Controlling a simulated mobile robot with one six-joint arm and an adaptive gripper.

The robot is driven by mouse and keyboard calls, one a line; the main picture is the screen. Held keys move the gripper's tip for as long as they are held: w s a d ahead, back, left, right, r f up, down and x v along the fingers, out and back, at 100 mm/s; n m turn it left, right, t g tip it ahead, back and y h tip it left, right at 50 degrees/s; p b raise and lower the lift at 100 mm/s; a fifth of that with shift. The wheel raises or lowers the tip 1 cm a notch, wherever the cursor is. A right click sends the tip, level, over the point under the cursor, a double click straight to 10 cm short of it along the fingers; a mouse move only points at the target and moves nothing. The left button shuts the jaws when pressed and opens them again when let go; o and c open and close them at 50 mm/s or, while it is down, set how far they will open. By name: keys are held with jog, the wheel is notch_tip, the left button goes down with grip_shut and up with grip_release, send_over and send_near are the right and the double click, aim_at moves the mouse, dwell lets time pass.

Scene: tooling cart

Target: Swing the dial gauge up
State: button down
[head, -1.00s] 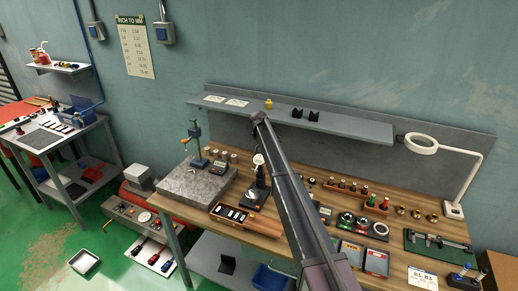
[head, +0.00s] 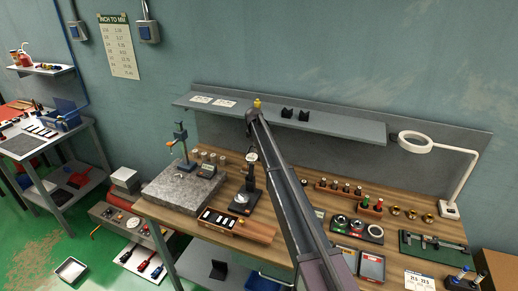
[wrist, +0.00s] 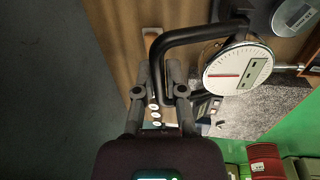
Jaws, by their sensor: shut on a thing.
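In the head view the gauge (head: 252,157) shows small and pale at the top of a black stand (head: 246,200) on the bench. My gripper cannot be made out there.
A grey granite plate (head: 170,200) with a blue stand (head: 182,148) lies left of the gauge stand. A wooden case (head: 255,231) lies in front. My arm crosses the bench to the right. A grey shelf (head: 340,125) runs behind, with a ring lamp (head: 415,136) at right.

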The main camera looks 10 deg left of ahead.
jog(key=shift+w+a, duration=0.2)
jog(key=shift+a, duration=0.05)
jog(key=c, duration=0.7)
grip_release()
jog(key=shift+f, duration=0.1)
jog(key=shift+d, duration=0.15)
jog(key=shift+s+d+r+p, duration=0.1)
jog(key=shift+d+r+p, duration=0.4)
jog(key=shift+d, duration=0.15)
jog(key=shift+s+d+r+g+p, duration=0.3)
jog(key=shift+d+r+g+p, duration=0.1)
jog(key=shift+d+r+p, duration=0.25)
jog(key=s+d+f+m+b, duration=0.2)
jog(key=s+d+m, duration=0.2)
jog(key=s+d, duration=0.75)
jog(key=s+d+f+m+b, duration=0.3)
jog(key=s+d+m, duration=0.1)
jog(key=s+d, duration=0.75)
jog(key=s+d+f+m+b, duration=0.2)
jog(key=s+d+m, duration=0.2)
jog(key=s+d, duration=0.4)
jog(key=s+d+f+m+g+b, duration=0.1)
jog(key=s+d+m, duration=0.3)
jog(key=s+d, duration=0.5)
jog(key=s+f, duration=0.1)
jog(key=s, duration=0.7)
jog(key=shift+d+b, duration=0.15)
jog(key=shift+b, duration=0.25)
